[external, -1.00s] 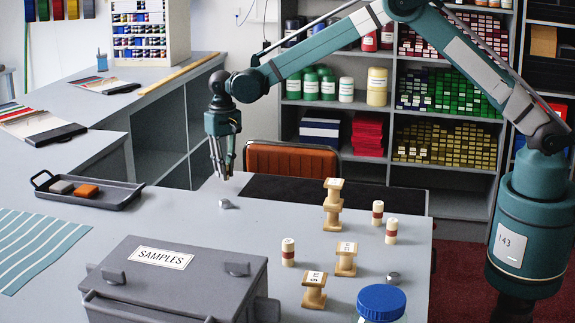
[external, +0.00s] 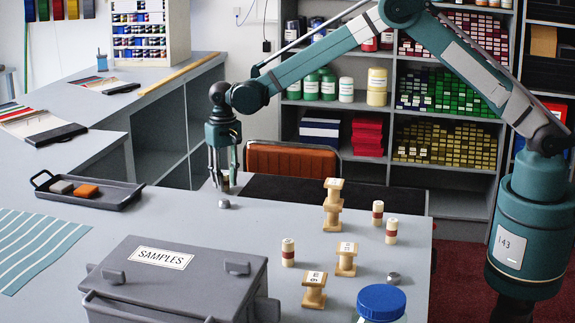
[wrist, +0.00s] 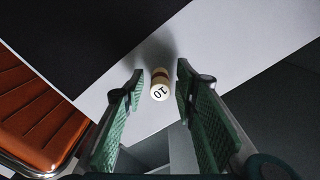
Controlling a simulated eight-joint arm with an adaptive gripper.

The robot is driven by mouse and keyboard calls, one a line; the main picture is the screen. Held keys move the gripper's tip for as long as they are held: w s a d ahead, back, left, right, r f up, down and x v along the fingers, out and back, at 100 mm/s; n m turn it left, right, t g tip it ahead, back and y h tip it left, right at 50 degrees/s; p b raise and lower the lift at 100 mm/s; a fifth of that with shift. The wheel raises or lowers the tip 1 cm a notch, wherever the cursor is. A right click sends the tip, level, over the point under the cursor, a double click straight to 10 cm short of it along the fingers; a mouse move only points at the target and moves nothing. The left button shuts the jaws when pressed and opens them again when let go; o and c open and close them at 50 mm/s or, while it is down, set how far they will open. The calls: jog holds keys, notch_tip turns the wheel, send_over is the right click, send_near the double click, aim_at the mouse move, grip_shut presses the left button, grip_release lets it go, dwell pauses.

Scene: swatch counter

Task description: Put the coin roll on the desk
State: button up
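The coin roll (wrist: 160,84) is a cream cylinder with a brown band and a "10" on its end. In the wrist view it is between my two fingertips, with a visible gap on each side. In the external view a small part of it (external: 224,183) shows between the fingers, near the far edge of the desk (external: 190,220). It appears to stand on the desk. My gripper (external: 222,180) points down around it and is open; it also shows in the wrist view (wrist: 160,80).
A small grey metal piece (external: 224,203) lies just in front of my gripper. An orange chair (external: 293,160) stands behind the desk. A grey samples box (external: 180,275), a black tray (external: 115,195), banded rolls (external: 288,252) and wooden spools (external: 346,258) are on the desk.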

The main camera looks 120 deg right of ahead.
aim_at(225, 175)
jog(key=shift+r, duration=0.2)
notch_tip(225, 175, up, 12)
jog(key=p, duration=0.1)
dwell(0.8)
dwell(0.5)
jog(key=shift+a, duration=0.1)
